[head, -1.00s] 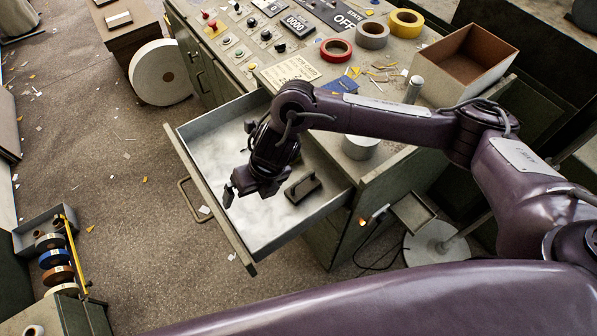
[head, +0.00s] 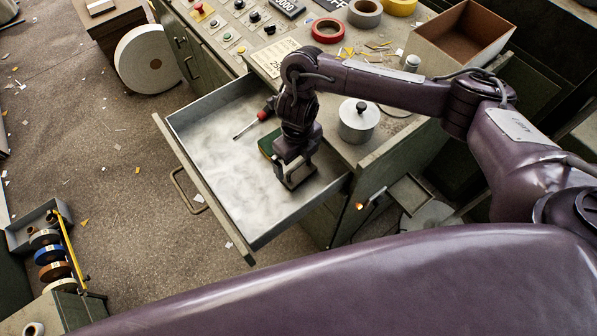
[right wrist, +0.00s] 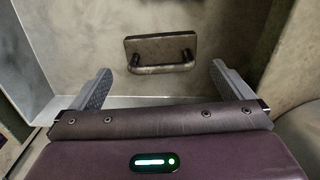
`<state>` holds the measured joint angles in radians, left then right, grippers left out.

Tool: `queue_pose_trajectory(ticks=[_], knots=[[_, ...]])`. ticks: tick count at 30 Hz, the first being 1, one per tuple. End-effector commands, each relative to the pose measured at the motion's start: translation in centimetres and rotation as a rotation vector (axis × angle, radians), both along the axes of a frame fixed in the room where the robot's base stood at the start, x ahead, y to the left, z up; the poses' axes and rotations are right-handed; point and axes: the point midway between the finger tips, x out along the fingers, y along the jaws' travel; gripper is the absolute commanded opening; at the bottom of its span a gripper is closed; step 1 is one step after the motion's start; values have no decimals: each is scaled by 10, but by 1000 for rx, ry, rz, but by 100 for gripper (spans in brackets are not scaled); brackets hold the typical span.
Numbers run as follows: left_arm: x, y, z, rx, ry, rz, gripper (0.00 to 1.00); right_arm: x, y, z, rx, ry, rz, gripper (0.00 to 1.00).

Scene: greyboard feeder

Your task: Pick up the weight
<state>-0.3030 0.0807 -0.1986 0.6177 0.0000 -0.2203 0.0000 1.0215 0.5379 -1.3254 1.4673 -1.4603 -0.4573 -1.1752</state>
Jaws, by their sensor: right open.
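The weight (right wrist: 160,48) is a dull metal rectangular block with a bar handle, lying in the open drawer (head: 205,193). In the right wrist view it sits ahead of and between my spread fingers, apart from both. In the head view the weight (head: 299,179) shows partly under my right gripper (head: 294,160), at the drawer's right end. My right gripper is open, empty and pointing down into the drawer. The rest of the weight is hidden there by the gripper. My left gripper is not in view.
A red-handled screwdriver (head: 254,120) and a green object (head: 267,144) lie in the drawer behind my gripper. The drawer walls stand close around. A lidded metal pot (head: 358,121) stands on the bench. The drawer's left part is clear.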

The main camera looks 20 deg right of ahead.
Motion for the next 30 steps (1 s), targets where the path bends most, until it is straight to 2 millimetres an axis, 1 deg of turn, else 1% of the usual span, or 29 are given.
queue_pose_trajectory(ticks=[2,4,9,12,17,20,30], knots=[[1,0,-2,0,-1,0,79,-3,-1,-13,1,8,-4,100],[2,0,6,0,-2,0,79,-3,-2,-21,-2,8,-4,100],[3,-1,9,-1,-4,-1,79,-2,-2,-41,0,5,-2,100],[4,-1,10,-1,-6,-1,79,-1,-2,-46,1,3,-1,100],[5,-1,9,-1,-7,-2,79,-1,-2,-46,1,3,-1,100],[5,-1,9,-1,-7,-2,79,-1,-2,-46,1,3,-1,90],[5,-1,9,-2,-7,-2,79,-1,-2,-46,1,3,-1,45]])
